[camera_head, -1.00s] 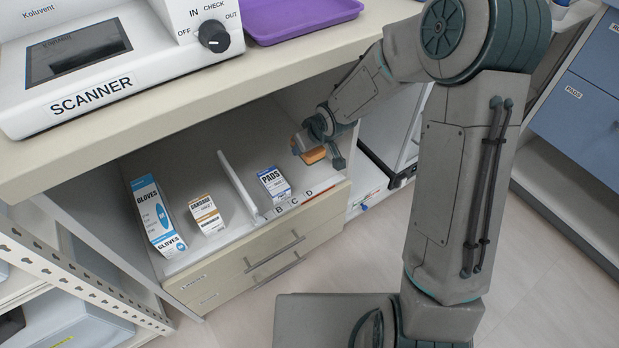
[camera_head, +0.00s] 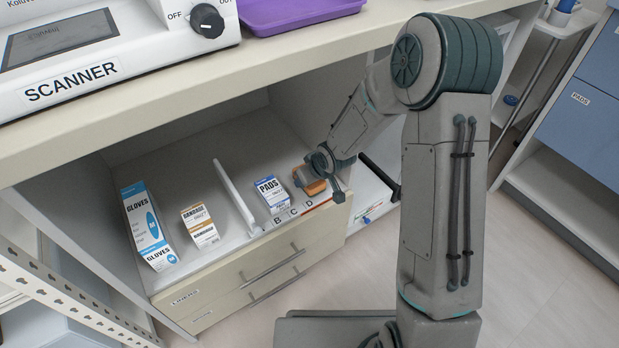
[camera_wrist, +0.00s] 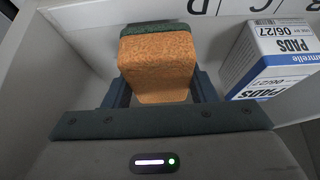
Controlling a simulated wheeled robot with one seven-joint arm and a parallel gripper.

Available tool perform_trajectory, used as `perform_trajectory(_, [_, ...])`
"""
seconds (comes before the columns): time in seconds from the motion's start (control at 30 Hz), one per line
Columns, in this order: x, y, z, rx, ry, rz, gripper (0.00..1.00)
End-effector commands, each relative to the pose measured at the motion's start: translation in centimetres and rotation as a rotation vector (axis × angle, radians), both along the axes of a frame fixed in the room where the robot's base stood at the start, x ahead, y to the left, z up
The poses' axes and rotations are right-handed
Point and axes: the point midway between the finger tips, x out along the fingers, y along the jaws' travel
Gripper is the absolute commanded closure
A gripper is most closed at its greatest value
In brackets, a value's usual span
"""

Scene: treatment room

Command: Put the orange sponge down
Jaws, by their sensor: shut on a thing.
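The orange sponge (camera_wrist: 158,68) is a block with a dark green layer on one face. My gripper (camera_wrist: 160,88) is shut on it, with a finger on each side in the wrist view. In the head view the sponge (camera_head: 314,188) shows partly behind my gripper (camera_head: 328,180), at the right end of the open shelf, over the bay by the letter D. It is low, close to the shelf floor (camera_head: 185,187); I cannot tell if it touches.
A PADS box (camera_head: 272,194) stands just left of the sponge. A white divider (camera_head: 235,195), a bandage box (camera_head: 199,225) and a gloves box (camera_head: 148,225) are farther left. The counter (camera_head: 290,50) overhangs the shelf; drawers (camera_head: 250,270) are below.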

Motion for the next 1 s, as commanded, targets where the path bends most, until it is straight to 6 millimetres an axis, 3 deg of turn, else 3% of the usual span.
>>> perform_trajectory(0.3, [0.0,0.0,-0.9,0.000,0.000,0.000,0.70])
perform_trajectory(0.33, [0.0,0.0,-0.8,0.000,0.000,0.001,0.40])
perform_trajectory(0.4, [0.0,0.0,-0.7,0.000,0.000,0.000,0.27])
perform_trajectory(0.77, [0.0,0.0,-0.2,0.000,0.000,0.000,0.27])
perform_trajectory(1.0, [-1.4,-1.1,3.9,-0.001,-0.003,-0.002,0.27])
